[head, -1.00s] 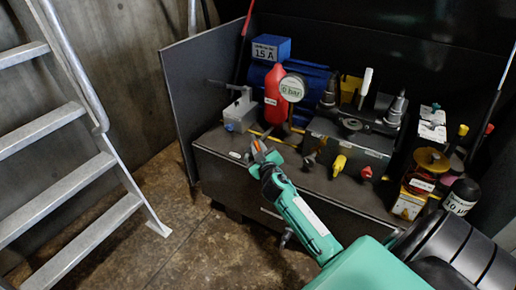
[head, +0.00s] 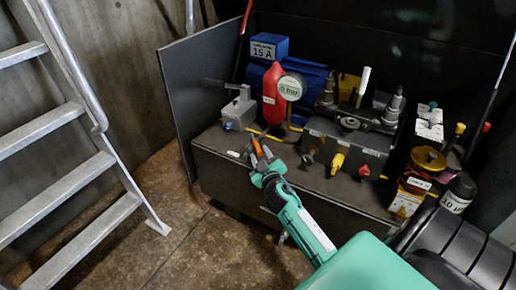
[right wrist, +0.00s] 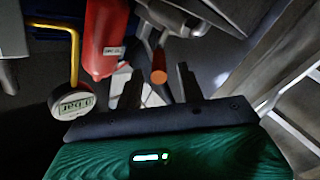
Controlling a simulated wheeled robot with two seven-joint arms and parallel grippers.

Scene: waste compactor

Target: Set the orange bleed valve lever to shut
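The orange lever (head: 256,145) of the bleed valve shows at the front left of the dark bench. In the right wrist view its round orange end (right wrist: 158,76) appears between my two dark fingers. My right gripper (head: 260,159) is open, with its fingertips close to the lever; I cannot tell whether they touch it. The gripper also shows in the right wrist view (right wrist: 158,88). A pressure gauge (head: 291,87) reading 0 bar stands behind the lever. The valve body is partly hidden. My left gripper is not in view.
A red bottle-shaped part (head: 273,94) and a grey box with a lever (head: 239,110) stand behind the gripper. A grey block (head: 345,142) with a yellow knob (head: 337,163) and a red knob (head: 363,171) is to the right. A metal ladder (head: 75,120) stands left.

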